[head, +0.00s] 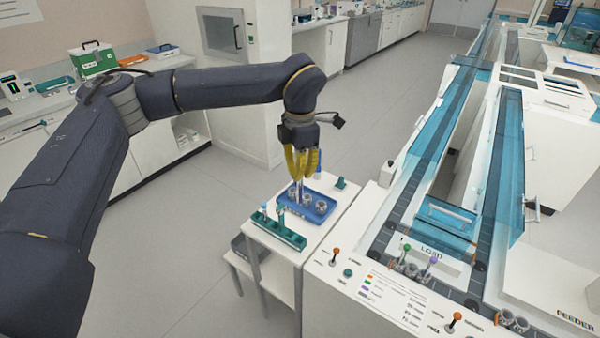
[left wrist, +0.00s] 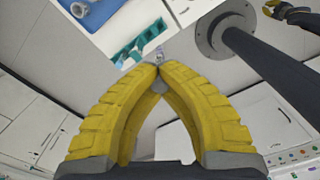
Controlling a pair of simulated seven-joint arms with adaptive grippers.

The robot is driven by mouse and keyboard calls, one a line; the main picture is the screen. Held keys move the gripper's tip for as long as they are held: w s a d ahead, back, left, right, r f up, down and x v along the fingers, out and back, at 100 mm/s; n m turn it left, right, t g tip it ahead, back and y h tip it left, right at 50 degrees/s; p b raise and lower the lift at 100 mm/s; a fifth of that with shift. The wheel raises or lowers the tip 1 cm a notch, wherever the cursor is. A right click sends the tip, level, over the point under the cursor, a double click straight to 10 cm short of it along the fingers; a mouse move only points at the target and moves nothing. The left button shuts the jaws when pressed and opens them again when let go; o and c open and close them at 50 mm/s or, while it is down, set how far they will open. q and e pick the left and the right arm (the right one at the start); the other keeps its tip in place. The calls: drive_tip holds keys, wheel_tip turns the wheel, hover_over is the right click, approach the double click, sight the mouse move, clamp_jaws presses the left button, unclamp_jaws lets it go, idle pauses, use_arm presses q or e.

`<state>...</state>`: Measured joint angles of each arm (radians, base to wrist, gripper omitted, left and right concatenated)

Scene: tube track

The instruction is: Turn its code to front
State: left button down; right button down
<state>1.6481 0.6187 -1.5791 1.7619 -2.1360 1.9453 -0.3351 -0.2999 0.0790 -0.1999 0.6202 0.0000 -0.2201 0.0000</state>
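My left gripper (head: 301,176) points down over the blue tray (head: 331,191) on the small white side table. Its yellow fingers come together at the tips in the left wrist view (left wrist: 159,70). A slim clear tube (left wrist: 160,54) shows at the fingertips there, and its thin lower part shows below the fingers in the head view (head: 299,188). The tube looks upright. No code on it can be made out. Several grey ring-shaped holders (head: 321,208) sit in the tray. My right gripper (left wrist: 278,8) shows small at the top right of the left wrist view; its opening is unclear.
A green rack (head: 284,234) with tubes stands at the table's front edge, beside the tray. The white track machine (head: 345,300) is to the right, with a green-capped tube (head: 406,249) and a purple-capped tube (head: 433,260) near the LOAD sign. Open floor lies behind the table.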

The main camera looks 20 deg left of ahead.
use_arm(q)
drive_tip(key=shift+f, duration=0.1)
wheel_tip(320, 180, down, 19)
idle(5.0)
drive_tip(key=shift+f, duration=0.1)
idle(0.4)
drive_tip(key=m, duration=2)
